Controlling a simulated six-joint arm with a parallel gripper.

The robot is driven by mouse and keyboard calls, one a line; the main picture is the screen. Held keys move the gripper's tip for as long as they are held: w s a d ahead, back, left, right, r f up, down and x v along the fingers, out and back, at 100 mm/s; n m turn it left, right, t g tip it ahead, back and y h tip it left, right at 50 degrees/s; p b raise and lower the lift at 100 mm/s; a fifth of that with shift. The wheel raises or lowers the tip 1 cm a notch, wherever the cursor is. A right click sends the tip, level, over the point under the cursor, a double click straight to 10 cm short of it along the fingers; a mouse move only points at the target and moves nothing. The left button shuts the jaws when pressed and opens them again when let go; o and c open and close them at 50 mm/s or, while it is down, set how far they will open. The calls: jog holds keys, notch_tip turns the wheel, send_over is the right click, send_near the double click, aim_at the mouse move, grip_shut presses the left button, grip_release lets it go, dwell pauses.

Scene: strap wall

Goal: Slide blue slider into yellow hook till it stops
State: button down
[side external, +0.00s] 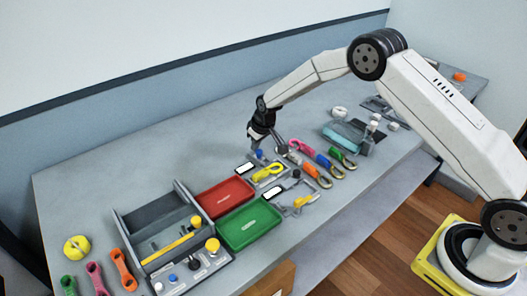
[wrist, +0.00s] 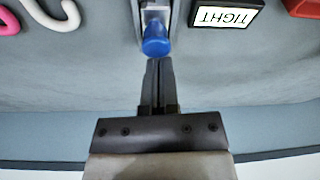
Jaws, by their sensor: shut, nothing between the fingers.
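The blue slider (wrist: 156,40) is a rounded blue knob at the end of a grey metal rail (wrist: 156,8) in the wrist view. It shows small in the side external view (side external: 259,154), below my wrist. The yellow hook (side external: 268,172) lies just in front of it in the side view; it is not seen in the wrist view. My gripper (wrist: 160,62) is shut and empty, its tips right beside the knob. I cannot tell whether they touch it. It also shows in the side view (side external: 256,151), where the fingertips are too small to make out.
A black-framed "TIGHT" label (wrist: 224,14) sits beside the rail. A red tray (side external: 226,196) and a green tray (side external: 249,225) lie left of the work. Several coloured hooks (side external: 318,160) lie to its right. The bench behind is bare.

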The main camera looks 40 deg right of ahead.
aim_at(261, 152)
jog(key=shift+v, duration=3.05)
jog(key=s+r+m, duration=0.1)
jog(key=s+r, duration=0.2)
jog(key=s, duration=1.2)
jog(key=s+r+g, duration=0.1)
jog(key=s+r, duration=0.2)
jog(key=s, duration=1.3)
jog(key=shift+d+r+m+h, duration=0.3)
jog(key=shift+d+m, duration=0.1)
jog(key=shift+d, duration=0.1)
